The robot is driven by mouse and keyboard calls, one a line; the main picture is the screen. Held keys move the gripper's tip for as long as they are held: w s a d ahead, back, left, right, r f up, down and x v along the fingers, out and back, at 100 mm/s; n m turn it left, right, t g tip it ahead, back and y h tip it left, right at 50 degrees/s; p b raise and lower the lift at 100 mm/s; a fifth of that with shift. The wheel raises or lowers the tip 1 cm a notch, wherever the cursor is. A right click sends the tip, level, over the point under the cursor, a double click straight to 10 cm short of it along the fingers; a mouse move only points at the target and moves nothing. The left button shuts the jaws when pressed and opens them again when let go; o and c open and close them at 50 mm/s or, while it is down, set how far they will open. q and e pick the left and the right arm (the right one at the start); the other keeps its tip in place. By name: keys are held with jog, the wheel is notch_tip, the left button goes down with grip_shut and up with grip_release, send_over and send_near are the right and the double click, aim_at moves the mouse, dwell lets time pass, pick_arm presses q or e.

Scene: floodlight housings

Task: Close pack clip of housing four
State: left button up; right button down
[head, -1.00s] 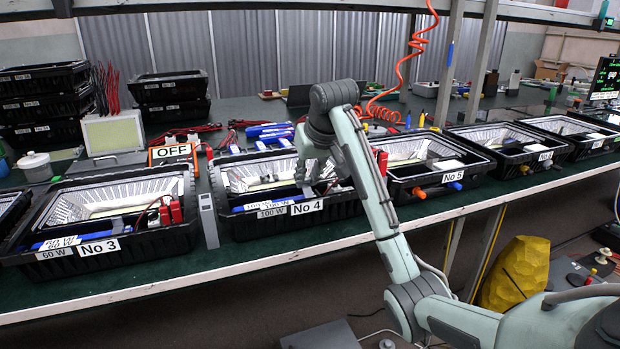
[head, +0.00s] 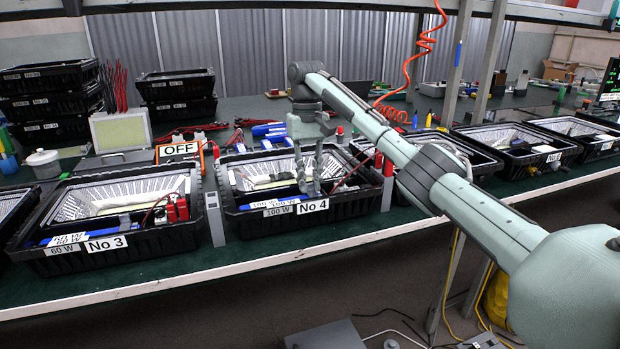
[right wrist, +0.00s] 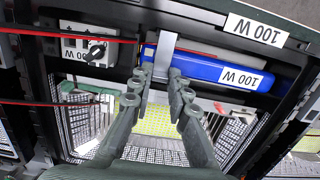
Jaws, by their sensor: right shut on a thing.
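Housing four (head: 340,208), a black floodlight housing labelled No 4, lies open-side up on the bench in the middle of the head view. Its blue battery pack (right wrist: 215,70), labelled 100 W, lies along the near wall. The pack clip (right wrist: 163,50) is a grey metal strip at the pack's end in the right wrist view. My right gripper (right wrist: 161,74) points down into the housing, its fingers shut on the clip; it also shows in the head view (head: 310,190). I cannot tell whether the clip is seated over the pack. My left gripper is not in view.
Housing No 3 (head: 150,238) stands to the left, with a grey upright strip (head: 215,219) between. Housing No 5 stands right, partly behind my arm. A white driver box with a black knob (right wrist: 88,50) and red leads lie near the clip.

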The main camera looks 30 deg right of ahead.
jog(key=shift+d+f, duration=0.1)
dwell(0.3)
jog(key=c, duration=1.4)
grip_release()
jog(key=shift+c, duration=0.2)
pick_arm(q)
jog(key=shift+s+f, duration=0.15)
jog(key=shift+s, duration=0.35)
pick_arm(e)
jog(key=shift+r, duration=0.2)
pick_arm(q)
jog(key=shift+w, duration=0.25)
pick_arm(e)
notch_tip(320, 180, up, 12)
jog(key=w, duration=0.1)
jog(key=shift+f, duration=0.2)
jog(key=shift+w+d, duration=0.1)
